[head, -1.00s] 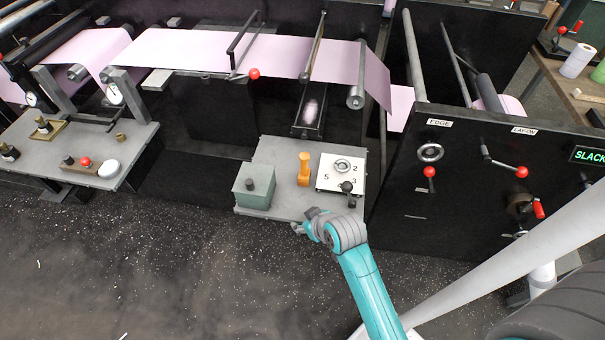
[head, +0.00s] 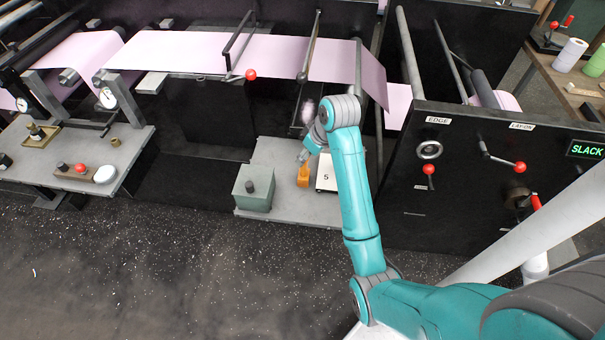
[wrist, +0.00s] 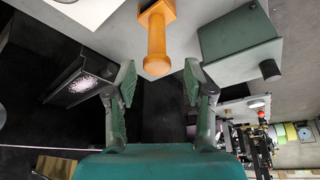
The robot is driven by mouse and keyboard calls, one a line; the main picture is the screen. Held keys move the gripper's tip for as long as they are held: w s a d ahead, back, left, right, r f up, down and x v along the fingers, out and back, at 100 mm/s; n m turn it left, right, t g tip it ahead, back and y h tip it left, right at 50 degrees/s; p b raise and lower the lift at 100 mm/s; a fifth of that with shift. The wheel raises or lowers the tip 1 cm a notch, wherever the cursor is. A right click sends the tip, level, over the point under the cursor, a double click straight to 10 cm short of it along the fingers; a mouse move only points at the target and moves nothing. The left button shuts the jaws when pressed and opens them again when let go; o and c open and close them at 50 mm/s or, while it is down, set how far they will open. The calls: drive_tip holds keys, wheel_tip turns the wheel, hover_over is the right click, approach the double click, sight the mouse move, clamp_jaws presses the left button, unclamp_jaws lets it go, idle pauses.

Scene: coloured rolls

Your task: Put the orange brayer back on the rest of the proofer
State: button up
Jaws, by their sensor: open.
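The orange piece (head: 303,177), which I take to be the brayer, stands on the grey shelf (head: 275,152). In the wrist view its round handle (wrist: 156,45) points toward my gripper from a squarish orange part. My gripper (head: 302,157) is open and empty just above it. In the wrist view the two fingertips (wrist: 159,72) are spread either side of the handle's end, not closed on it. A black tray with a pale speckled patch (wrist: 85,86) lies to the left there; I cannot tell if it belongs to the proofer.
A green box with a dark knob (head: 254,190) stands left of the orange piece. A white numbered plate (head: 326,174) is close on its right, partly hidden by my arm. Black machine panels and the pink web (head: 190,50) rise behind. The floor in front is clear.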

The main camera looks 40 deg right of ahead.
sight(304, 170)
drive_tip(key=x, duration=0.9)
drive_tip(key=shift+s+d+f, duration=0.1)
drive_tip(key=shift+d+f, duration=0.1)
drive_tip(key=shift+f, duration=0.05)
clamp_jaws()
